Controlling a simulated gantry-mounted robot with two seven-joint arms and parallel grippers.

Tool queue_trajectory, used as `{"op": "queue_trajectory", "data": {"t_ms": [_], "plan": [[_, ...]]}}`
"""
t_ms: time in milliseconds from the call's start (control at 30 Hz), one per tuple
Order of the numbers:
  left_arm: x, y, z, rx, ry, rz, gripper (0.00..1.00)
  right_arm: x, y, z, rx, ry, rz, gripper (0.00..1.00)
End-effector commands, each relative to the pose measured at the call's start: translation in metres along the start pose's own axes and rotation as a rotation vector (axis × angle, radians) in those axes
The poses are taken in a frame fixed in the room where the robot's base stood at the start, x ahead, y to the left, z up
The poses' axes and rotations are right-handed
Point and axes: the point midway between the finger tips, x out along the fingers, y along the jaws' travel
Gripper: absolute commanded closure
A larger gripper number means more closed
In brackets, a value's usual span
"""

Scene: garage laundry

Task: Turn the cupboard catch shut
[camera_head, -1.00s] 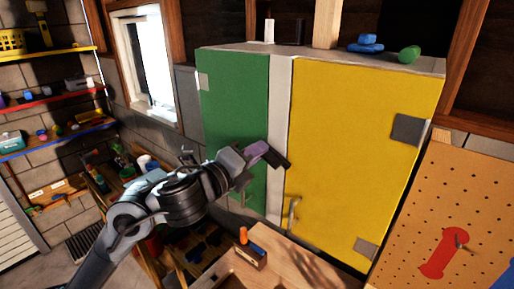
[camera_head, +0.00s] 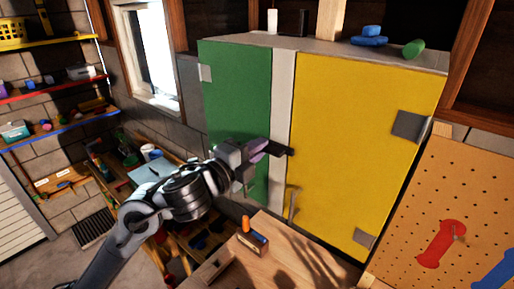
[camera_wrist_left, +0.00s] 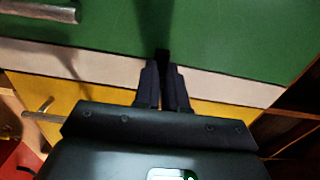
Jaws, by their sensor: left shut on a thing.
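The cupboard has a green door (camera_head: 240,95) on the left and a yellow door (camera_head: 350,140) on the right, with a pale upright strip (camera_head: 282,100) between them. Both doors look closed. The dark catch (camera_head: 281,149) lies across the strip, nearly level, its right end at the yellow door's edge. My left gripper (camera_head: 264,148) is shut on the catch from the left. In the left wrist view its fingers (camera_wrist_left: 166,84) close around the dark catch (camera_wrist_left: 162,57); the fingers hide part of it. My right gripper is not in view.
A metal handle (camera_head: 292,203) sticks out of the yellow door below the catch. Another handle (camera_wrist_left: 40,11) is on the green door. A wooden bench (camera_head: 285,258) with a small block tool (camera_head: 256,241) stands below. A pegboard (camera_head: 455,200) is at the right.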

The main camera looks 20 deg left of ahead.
Motion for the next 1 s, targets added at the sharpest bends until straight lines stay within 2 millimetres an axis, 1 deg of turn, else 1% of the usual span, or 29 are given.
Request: {"op": "queue_trajectory", "data": {"t_ms": [233, 267, 400, 767, 867, 1000], "plan": [[0.000, 0.000, 0.000, -0.002, 0.000, 0.000, 1.00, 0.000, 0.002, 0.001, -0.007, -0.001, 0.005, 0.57], [0.000, 0.000, 0.000, -0.002, 0.000, -0.001, 0.86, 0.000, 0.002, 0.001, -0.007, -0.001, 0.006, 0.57], [0.000, 0.000, 0.000, -0.002, 0.000, 0.000, 0.65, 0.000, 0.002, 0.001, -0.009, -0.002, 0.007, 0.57], [-0.003, 0.000, 0.000, -0.001, 0.000, -0.001, 0.64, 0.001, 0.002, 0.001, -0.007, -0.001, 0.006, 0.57], [-0.010, 0.000, 0.000, 0.001, 0.000, 0.000, 0.64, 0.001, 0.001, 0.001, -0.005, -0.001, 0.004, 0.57], [-0.029, 0.001, 0.000, 0.003, 0.000, -0.002, 0.64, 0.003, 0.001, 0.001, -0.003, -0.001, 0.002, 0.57]]}}
